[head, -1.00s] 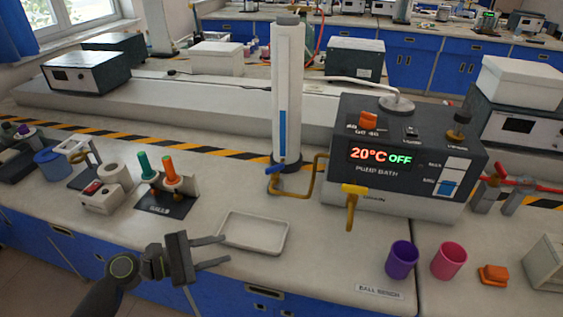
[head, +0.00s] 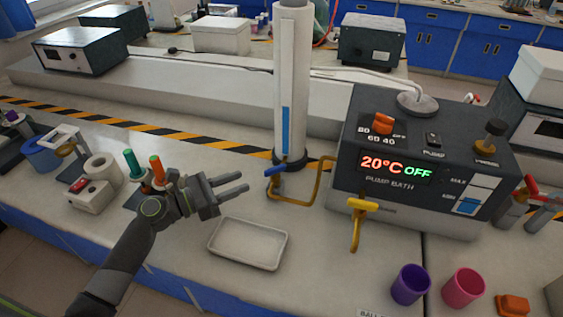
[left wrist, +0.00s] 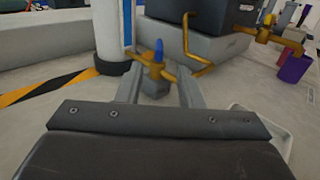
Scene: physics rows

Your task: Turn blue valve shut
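The blue valve (head: 275,170) is a small blue lever on a brass pipe (head: 296,202) at the foot of the white column, left of the pump bath. It also shows in the left wrist view (left wrist: 158,50), straight ahead between my fingers. My left gripper (head: 244,184) is open and empty, a little left of the valve with its fingers pointing toward it. A gap shows between the fingertips and the valve in the head view. The lever looks tilted in the head view and upright in the wrist view. My right gripper is not in view.
The pump bath (head: 428,160) reads 20°C OFF, with a yellow-handled tap (head: 362,205) at its front. A white tray (head: 247,261) lies below my left gripper. Purple (head: 410,285) and pink (head: 463,288) cups stand at the right. Orange and green handles stand behind my left wrist.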

